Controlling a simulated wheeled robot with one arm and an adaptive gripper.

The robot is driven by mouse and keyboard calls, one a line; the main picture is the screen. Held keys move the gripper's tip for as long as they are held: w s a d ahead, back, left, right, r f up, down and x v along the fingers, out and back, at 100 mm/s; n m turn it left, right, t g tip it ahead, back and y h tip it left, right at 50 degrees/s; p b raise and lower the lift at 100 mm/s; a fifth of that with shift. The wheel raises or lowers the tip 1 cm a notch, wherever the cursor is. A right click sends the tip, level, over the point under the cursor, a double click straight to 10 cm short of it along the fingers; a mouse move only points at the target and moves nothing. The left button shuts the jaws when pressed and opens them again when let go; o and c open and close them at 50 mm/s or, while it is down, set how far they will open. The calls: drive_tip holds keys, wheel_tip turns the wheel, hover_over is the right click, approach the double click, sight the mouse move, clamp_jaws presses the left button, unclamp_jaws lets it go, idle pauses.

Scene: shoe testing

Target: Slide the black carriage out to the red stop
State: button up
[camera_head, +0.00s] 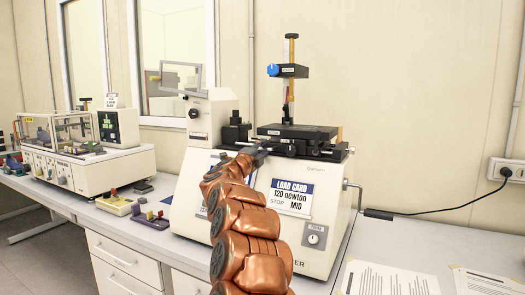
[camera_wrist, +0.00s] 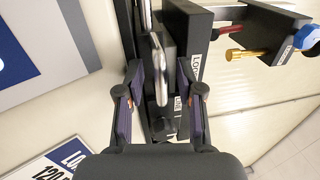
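The black carriage (camera_head: 297,131) appears to be the flat black block on top of the cream testing machine (camera_head: 315,170). In the wrist view a black block with a partly hidden white label (camera_wrist: 190,35) lies just ahead of my gripper (camera_wrist: 162,100). A slim silver bar (camera_wrist: 159,68) on the black parts lies between my two fingers. The fingers are apart, with gaps on both sides of the bar, so my gripper is open. In the head view my gripper (camera_head: 254,150) is at the carriage's left front. I cannot clearly pick out the red stop.
A column (camera_head: 290,65) with a blue knob (camera_head: 272,70) rises above the machine. A crank (camera_head: 352,190) sticks out at its right side. Another bench machine (camera_head: 85,150) stands at left, with small coloured parts (camera_head: 118,205) between. Papers (camera_head: 385,280) lie at front right.

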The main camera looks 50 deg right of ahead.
drive_tip(key=shift+a, duration=0.1)
drive_tip(key=v, duration=1.1)
drive_tip(key=shift+a, duration=0.4)
